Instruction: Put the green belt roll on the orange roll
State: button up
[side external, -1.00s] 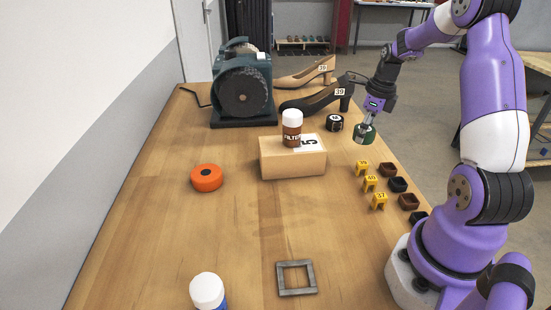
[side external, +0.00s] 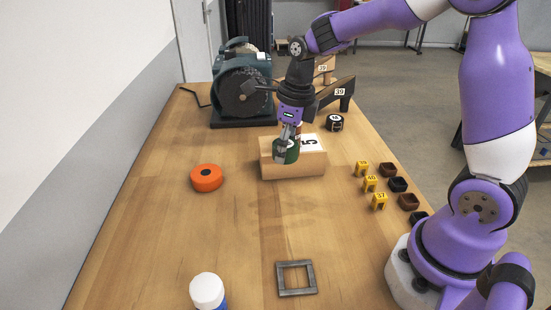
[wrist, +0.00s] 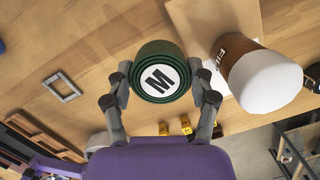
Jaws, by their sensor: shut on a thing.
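The green belt roll (side external: 286,152) is gripped in my gripper (side external: 287,146), held in the air in front of the cardboard box in the side external view. In the wrist view the green roll (wrist: 160,72) shows its white face with an M, between the two fingers of my gripper (wrist: 161,85). The orange roll (side external: 206,178) lies flat on the table, left of the box and of my gripper, with a dark hole in its top. It is not seen in the wrist view.
The cardboard box (side external: 296,168) carries a brown bottle with a white cap (wrist: 262,75), close to my gripper. A black roll (side external: 334,123), yellow number markers (side external: 370,184), a grey frame (side external: 296,277) and a white-capped bottle (side external: 208,291) stand around.

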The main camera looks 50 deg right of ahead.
jog(key=w+a, duration=0.5)
jog(key=w, duration=0.4)
send_over(204, 172)
jog(key=shift+s+d+f, duration=0.2)
jog(key=shift+s+d, duration=0.05)
jog(key=shift+s, duration=0.1)
jog(key=shift+w+a+f, duration=0.1)
jog(key=shift+f, duration=2.35)
jog(key=shift+f, duration=0.15)
jog(key=o, duration=1.2)
